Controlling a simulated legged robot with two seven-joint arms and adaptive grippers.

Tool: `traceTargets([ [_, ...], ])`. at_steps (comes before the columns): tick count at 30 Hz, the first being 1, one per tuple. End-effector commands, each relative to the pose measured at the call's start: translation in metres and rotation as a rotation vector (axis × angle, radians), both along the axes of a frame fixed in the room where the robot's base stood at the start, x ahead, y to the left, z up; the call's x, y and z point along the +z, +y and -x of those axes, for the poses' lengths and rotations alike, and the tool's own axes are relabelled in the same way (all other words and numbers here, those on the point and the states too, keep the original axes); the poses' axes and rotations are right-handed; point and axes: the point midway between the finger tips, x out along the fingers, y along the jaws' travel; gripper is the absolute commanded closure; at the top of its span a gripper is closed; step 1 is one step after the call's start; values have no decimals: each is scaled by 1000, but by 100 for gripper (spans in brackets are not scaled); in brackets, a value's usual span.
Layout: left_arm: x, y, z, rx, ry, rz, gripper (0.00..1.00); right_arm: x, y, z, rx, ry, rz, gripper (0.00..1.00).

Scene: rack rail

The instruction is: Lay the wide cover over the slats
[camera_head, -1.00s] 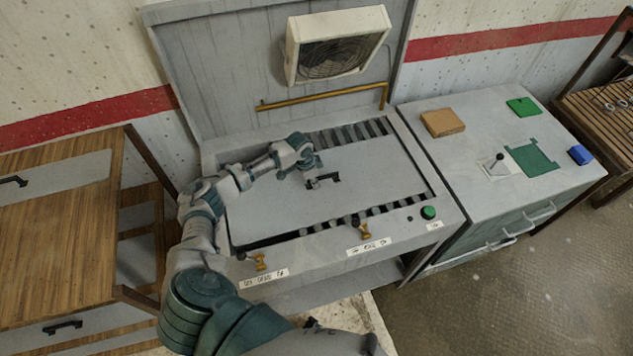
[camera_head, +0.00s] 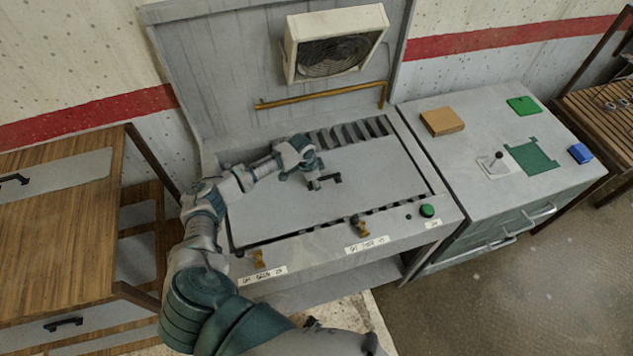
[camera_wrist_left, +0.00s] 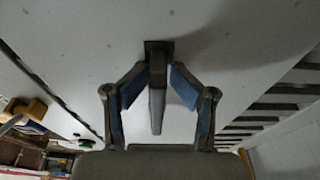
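The wide cover (camera_head: 290,205) is a flat grey panel with a dark bar handle (camera_head: 328,180). It lies over the middle of the slatted bed in the grey cabinet. Dark slats (camera_head: 345,133) show along its back edge, and a thin strip of them shows at its front edge. My left gripper (camera_head: 313,183) is at the handle. I cannot tell whether the cover rests fully on the bed. My right gripper is not in view.
A raised grey back panel with a fan box (camera_head: 335,45) and a brass rail (camera_head: 320,95) stands behind the bed. Brass latches (camera_head: 361,228) and a green button (camera_head: 427,211) line the front. A side cabinet (camera_head: 470,150) stands right, a wooden table (camera_head: 60,230) left.

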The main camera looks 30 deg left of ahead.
Motion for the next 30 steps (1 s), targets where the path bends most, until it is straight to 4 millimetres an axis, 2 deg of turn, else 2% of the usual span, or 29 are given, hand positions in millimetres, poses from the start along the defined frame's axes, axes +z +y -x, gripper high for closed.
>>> traceTargets([
  [5, -4, 4, 3, 2, 8, -9, 58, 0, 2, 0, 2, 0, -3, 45],
  [17, 1, 4, 3, 3, 6, -8, 58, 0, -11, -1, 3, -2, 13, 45],
  [20, 15, 5, 4, 2, 2, -7, 58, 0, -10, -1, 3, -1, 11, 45],
  [30, 89, 14, 15, 2, -1, -8, 58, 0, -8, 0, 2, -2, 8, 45],
])
